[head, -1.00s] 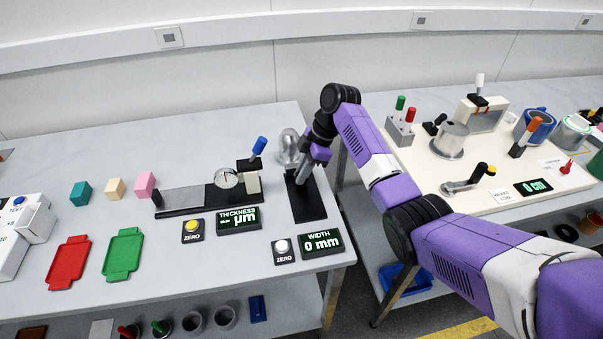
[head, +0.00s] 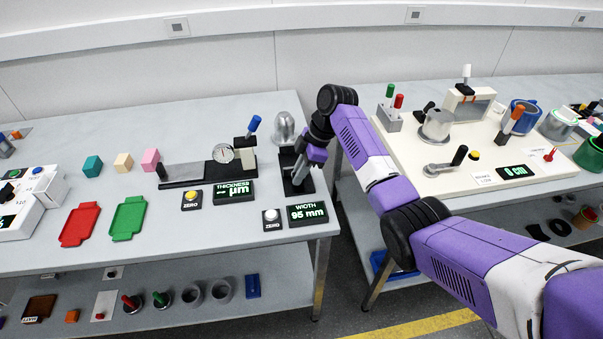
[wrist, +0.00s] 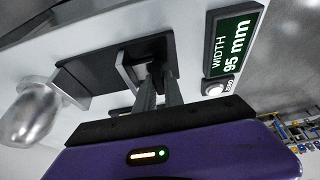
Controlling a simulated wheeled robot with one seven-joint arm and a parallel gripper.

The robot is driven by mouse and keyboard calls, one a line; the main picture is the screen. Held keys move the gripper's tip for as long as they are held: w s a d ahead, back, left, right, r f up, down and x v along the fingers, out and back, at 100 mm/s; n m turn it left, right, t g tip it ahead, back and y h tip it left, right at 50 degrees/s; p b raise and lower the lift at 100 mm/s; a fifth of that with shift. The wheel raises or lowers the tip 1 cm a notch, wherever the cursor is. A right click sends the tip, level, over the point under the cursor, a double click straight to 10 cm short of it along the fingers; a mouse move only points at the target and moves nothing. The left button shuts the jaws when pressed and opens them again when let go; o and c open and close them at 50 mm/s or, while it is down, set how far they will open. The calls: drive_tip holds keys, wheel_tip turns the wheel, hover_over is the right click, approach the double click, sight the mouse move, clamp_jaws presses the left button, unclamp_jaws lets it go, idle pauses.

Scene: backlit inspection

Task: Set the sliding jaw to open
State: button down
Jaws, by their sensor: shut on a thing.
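The width gauge has a black base (head: 306,187) near the right end of the left table; the base also shows in the wrist view (wrist: 88,72). My gripper (head: 297,176) is over this base. In the wrist view my gripper (wrist: 154,76) has its fingers shut on the sliding jaw (wrist: 127,68), a pale metal piece partly hidden behind the fingers. The width display (head: 307,213) reads 95 mm, and the same reading shows in the wrist view (wrist: 233,48).
A silver dome-topped object (head: 284,128) stands just behind the gauge. A thickness gauge with a dial (head: 222,154) is to the left. A zero button (head: 271,215) sits beside the width display. A second table (head: 440,190) with other fixtures is to the right, across a gap.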

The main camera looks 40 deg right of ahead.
drive_tip(key=shift+s+a, duration=0.1)
drive_tip(key=shift+s, duration=0.05)
drive_tip(key=c, duration=1.4)
unclamp_jaws()
drive_tip(key=shift+s, duration=0.1)
drive_tip(key=shift+c, duration=0.2)
drive_tip(key=b+v, duration=0.1)
drive_tip(key=v, duration=0.6)
drive_tip(key=shift+r, duration=0.4)
drive_tip(key=shift+s, duration=0.1)
